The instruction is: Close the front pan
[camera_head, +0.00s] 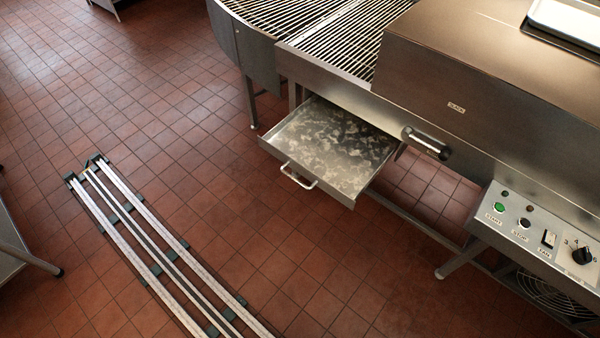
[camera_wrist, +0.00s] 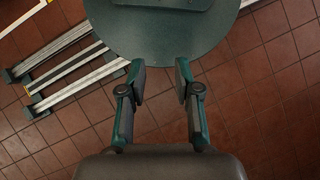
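The front pan (camera_head: 328,148) is a shallow metal drawer pulled out from under the conveyor machine in the head view. Pale and dark residue covers its floor. Its handle (camera_head: 299,177) is a bar on the front wall, facing the lower left. My gripper (camera_wrist: 160,66) shows only in the wrist view. Its two fingers stand apart with nothing between them. Neither the pan nor its handle shows in the wrist view, and my gripper is outside the head view.
The conveyor machine has a wire belt (camera_head: 330,35), a metal hood (camera_head: 490,60) with a bar handle (camera_head: 427,143), and a control panel (camera_head: 540,235) at right. My rail (camera_head: 150,245) runs along the tiled floor. Open floor (camera_head: 215,170) lies between rail and pan. A table leg (camera_head: 35,258) is at left.

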